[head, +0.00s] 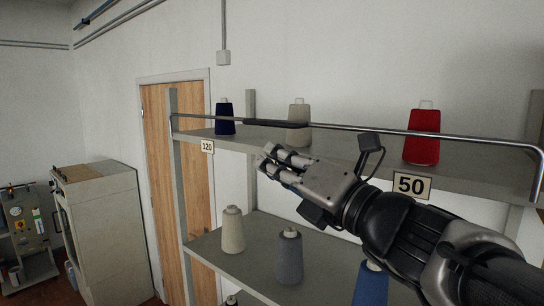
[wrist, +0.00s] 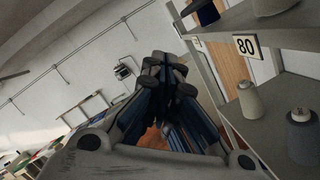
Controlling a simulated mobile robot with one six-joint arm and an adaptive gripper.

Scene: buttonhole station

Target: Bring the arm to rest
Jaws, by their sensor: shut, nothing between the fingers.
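My gripper (head: 270,164) is raised in front of the shelf rack in the head view, pointing left, with my arm reaching in from the lower right. Its fingers are shut and hold nothing. In the wrist view my gripper (wrist: 164,72) shows its fingers together at the middle of the picture, with the wall and ceiling beyond. The fingers appear apart from the shelves and the cones. Part of the upper shelf's front edge and part of the lower shelf are hidden behind my arm.
The upper shelf (head: 350,150) carries navy (head: 225,120), beige (head: 299,126) and red (head: 424,136) thread cones behind a metal rail (head: 400,132). Cream (head: 232,230), grey (head: 289,257) and blue (head: 371,284) cones stand on the lower shelf. A grey cabinet (head: 105,235) stands left of the wooden door.

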